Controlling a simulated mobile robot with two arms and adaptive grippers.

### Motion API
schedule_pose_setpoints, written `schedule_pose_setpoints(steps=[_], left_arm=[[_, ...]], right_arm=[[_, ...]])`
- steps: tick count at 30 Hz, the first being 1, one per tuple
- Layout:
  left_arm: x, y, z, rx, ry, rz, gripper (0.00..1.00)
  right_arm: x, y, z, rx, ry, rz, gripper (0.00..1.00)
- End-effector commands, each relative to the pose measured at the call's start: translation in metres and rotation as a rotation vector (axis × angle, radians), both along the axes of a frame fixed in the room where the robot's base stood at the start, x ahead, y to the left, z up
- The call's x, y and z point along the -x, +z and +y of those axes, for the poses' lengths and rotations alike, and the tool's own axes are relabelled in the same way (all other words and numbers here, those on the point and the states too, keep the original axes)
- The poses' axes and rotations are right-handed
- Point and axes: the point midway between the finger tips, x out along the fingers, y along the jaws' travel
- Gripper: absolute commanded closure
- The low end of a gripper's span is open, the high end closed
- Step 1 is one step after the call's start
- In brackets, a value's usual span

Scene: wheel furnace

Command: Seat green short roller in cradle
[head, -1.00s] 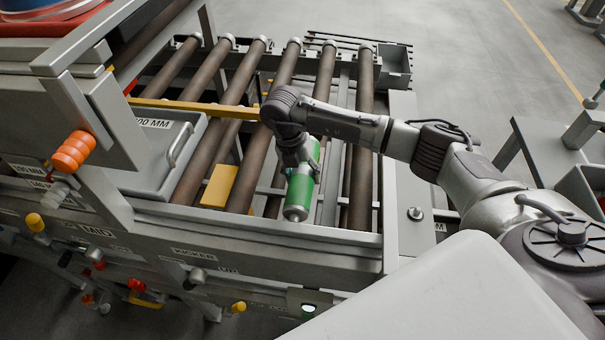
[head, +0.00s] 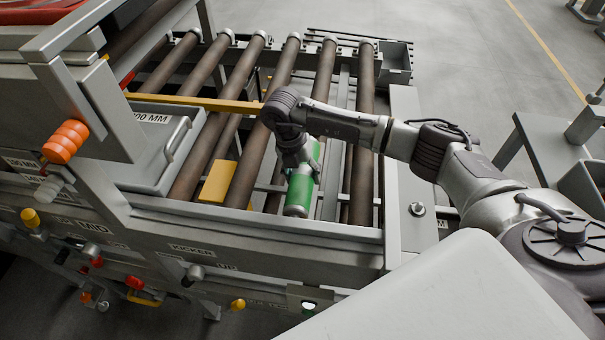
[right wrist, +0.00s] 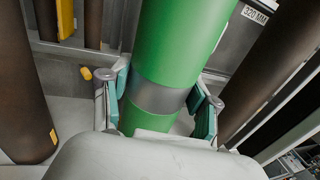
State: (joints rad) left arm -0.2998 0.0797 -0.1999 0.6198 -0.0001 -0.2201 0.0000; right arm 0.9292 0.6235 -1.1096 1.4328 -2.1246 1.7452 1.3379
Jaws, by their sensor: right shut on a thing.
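The green short roller (head: 300,189) has grey ends and a grey band around its middle. In the head view it lies lengthwise in a gap between the brown rollers, with its near end by the front rail. In the right wrist view the roller (right wrist: 185,45) passes between the fingers of my right gripper (right wrist: 162,103), which is shut on it at the grey band. The gripper (head: 293,168) comes from above in the head view. The cradle seats under the roller ends are hidden or too small to tell. My left gripper is not in view.
Brown rollers (head: 251,160) flank the gap on both sides. A yellow block (head: 219,182) sits left of the green roller, and a yellow bar (head: 190,102) crosses behind. The front rail (head: 260,229) runs close to the roller's near end. A grey box with a handle (head: 160,150) stands left.

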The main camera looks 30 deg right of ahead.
Motion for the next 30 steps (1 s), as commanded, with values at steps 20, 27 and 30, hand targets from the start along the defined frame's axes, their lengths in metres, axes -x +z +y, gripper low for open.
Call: schedule_pose_setpoints(steps=[20, 27, 30], left_arm=[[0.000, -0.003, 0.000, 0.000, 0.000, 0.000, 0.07], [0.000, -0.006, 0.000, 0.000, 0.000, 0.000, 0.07], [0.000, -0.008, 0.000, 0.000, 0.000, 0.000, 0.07]], right_arm=[[-0.001, -0.003, 0.000, -0.001, -0.001, -0.004, 1.00], [-0.001, -0.007, 0.000, 0.000, 0.000, -0.003, 1.00], [-0.001, -0.009, 0.000, 0.000, 0.000, -0.003, 1.00]])
